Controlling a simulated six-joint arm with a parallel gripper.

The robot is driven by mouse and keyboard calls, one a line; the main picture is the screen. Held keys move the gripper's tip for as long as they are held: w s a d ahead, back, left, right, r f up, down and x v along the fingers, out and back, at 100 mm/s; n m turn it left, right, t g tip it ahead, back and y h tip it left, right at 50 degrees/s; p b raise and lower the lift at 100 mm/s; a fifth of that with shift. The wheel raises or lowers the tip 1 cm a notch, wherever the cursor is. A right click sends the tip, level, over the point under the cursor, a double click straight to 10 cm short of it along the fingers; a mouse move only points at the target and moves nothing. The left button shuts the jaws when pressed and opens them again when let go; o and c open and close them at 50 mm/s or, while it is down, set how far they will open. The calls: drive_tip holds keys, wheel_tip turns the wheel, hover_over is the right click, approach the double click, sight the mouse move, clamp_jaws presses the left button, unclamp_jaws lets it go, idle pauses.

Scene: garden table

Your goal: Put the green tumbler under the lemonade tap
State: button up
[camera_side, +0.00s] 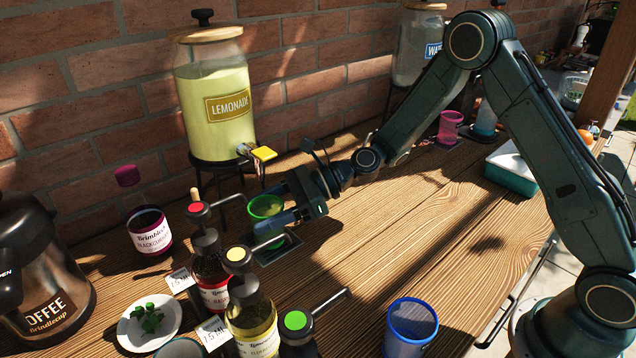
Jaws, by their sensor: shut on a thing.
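The lemonade dispenser (215,95) is a glass jar of yellow drink with a wooden lid, on a black stand against the brick wall. Its tap (262,154) has a yellow lever and points toward the table. The green tumbler (266,207) is see-through with a bright green rim and looks upright. My gripper (278,208) is shut on the tumbler from the right, below and slightly in front of the tap. A finger hides the tumbler's lower part, so I cannot tell whether its base touches anything. A small dark drip tray (278,247) lies just below and in front.
Pump bottles with red (208,255), yellow (250,315) and green (296,335) tops stand in front, spouts pointing right. A blue tumbler (410,325) stands at front right. A water dispenser (416,45) and pink tumbler (450,126) are behind. The middle table (400,235) is clear.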

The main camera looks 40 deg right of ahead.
drive_tip(key=shift+f, duration=0.1)
drive_tip(key=o, duration=1.1)
drive_tip(key=shift+d, duration=0.1)
drive_tip(key=v, duration=1.2)
